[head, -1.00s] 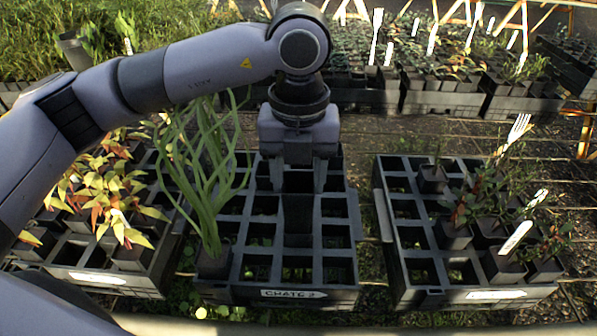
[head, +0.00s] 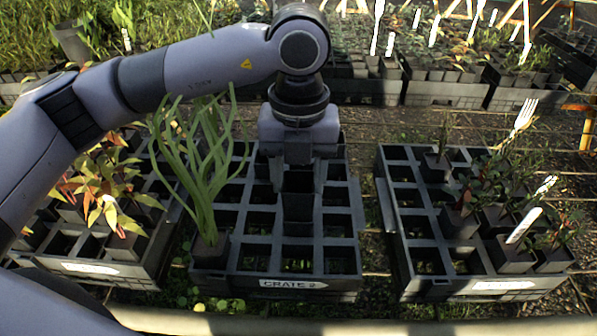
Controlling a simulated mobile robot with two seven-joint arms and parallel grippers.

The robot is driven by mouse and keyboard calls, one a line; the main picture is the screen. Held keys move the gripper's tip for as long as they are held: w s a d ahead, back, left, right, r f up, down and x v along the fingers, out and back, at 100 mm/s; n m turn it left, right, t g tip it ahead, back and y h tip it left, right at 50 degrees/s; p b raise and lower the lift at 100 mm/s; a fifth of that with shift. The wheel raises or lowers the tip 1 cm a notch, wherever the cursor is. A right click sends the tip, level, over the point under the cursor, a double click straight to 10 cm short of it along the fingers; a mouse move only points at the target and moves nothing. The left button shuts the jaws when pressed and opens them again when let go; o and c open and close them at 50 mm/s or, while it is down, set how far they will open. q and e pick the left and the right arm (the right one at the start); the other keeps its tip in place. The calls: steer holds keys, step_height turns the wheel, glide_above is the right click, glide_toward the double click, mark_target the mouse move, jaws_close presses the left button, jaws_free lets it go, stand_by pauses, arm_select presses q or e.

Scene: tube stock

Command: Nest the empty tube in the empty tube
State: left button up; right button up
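My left gripper (head: 298,184) points down over the middle of the crate labelled "CRATE 2" (head: 292,285). Its two fingers are on either side of a dark, square empty tube (head: 299,212) and appear closed on it. The tube is upright, with its lower part down at a cell of the crate. I cannot make out a second empty tube; the dark cell under the held one is hidden by it. My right gripper is not in view.
A tall green plant (head: 205,180) in a pot stands at the crate's front left corner. A left crate (head: 95,268) holds red-yellow plants. A right crate (head: 480,290) holds several potted plants and white tags. Most cells of the middle crate look empty.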

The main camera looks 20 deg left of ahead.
arm_select(q)
steer(key=o, duration=0.4)
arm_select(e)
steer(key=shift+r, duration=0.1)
arm_select(q)
steer(key=shift+r, duration=0.4)
step_height(320, 180, up, 6)
steer(key=shift+r, duration=0.2)
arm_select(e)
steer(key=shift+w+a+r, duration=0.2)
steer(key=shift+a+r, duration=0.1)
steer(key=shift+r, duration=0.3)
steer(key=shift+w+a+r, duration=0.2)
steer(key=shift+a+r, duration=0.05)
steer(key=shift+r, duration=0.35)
